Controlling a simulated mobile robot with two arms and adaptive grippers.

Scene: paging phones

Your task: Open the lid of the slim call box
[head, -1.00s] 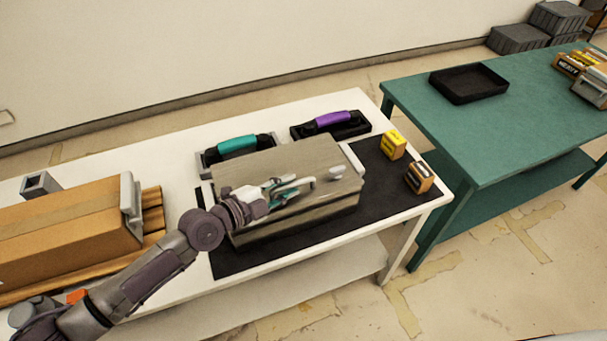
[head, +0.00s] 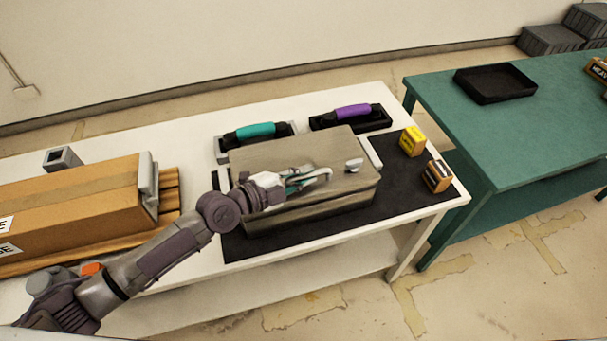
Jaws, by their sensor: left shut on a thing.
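The slim call box appears to be the long grey-beige box (head: 345,201) on the black mat. Its lid (head: 285,150) lies flat over it and looks closed. A small pale knob (head: 353,165) stands near the lid's right end. My left gripper (head: 318,177) reaches across the lid from the left, just left of the knob. Its fingers are shut on a part of the lid that they hide. My right gripper is not in view.
A teal handset (head: 255,131) and a purple handset (head: 352,111) lie in cradles behind the box. Two small yellow-and-dark blocks (head: 412,141) (head: 437,176) stand right of it. A cardboard box (head: 75,205) is at left. A green table (head: 540,125) holds a black tray (head: 495,84).

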